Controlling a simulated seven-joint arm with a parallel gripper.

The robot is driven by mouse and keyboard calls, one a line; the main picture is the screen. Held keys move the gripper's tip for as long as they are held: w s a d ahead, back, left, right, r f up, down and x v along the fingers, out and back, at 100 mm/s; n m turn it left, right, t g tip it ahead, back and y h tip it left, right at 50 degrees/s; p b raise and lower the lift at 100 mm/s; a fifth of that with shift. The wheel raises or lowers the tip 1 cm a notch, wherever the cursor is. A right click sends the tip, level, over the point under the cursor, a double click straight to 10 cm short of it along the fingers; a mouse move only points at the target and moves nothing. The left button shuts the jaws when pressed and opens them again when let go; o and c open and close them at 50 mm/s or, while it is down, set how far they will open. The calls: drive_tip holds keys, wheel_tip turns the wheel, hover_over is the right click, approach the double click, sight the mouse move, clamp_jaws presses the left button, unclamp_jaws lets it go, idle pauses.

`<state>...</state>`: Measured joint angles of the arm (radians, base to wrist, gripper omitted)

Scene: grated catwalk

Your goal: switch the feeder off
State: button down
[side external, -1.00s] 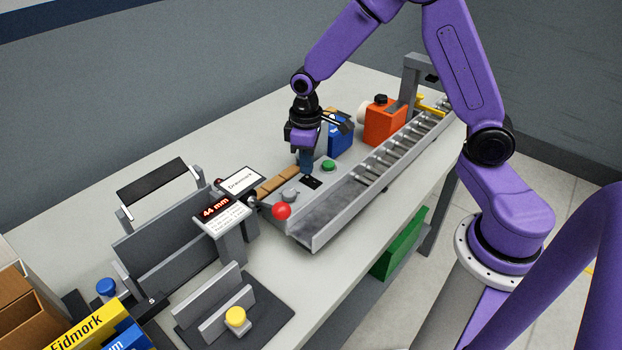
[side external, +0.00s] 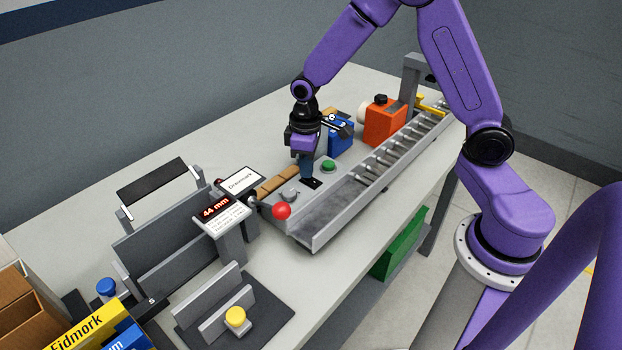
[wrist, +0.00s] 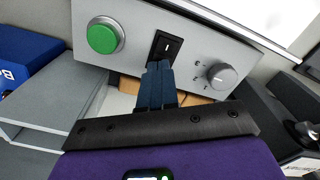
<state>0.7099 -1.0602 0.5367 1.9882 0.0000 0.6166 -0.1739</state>
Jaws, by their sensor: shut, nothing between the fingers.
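The feeder's grey control panel (wrist: 135,30) carries a black rocker switch (wrist: 167,46) with a white mark, between a green button (wrist: 104,37) and a grey knob (wrist: 221,76). My gripper (wrist: 158,68) is shut and empty, its blue fingertips at the switch's lower edge in the wrist view; I cannot tell whether they touch it. In the side view my gripper (side external: 307,178) points down at the switch (side external: 314,184), partly covering it. The green button (side external: 328,165) and knob (side external: 290,195) stand either side. I cannot tell which way the rocker is tipped.
A red ball knob (side external: 282,211) stands near the panel's front end. The feeder's roller chute (side external: 345,205) runs alongside. Behind are a blue box (side external: 341,137) and an orange box (side external: 384,122). A display (side external: 216,208) reads 44 mm.

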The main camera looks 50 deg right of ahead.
drive_tip(key=shift+f, duration=0.35)
drive_tip(key=shift+r, duration=3.55)
drive_tip(key=s+a+r+n, duration=0.1)
drive_tip(key=s+r+n, duration=0.1)
drive_tip(key=s, duration=1.1)
drive_tip(key=s+a+r+n, duration=0.1)
drive_tip(key=s+r+n, duration=0.2)
drive_tip(key=s, duration=1)
drive_tip(key=shift+s+r+n, duration=0.15)
drive_tip(key=shift+s+n, duration=0.1)
drive_tip(key=shift+n, duration=0.55)
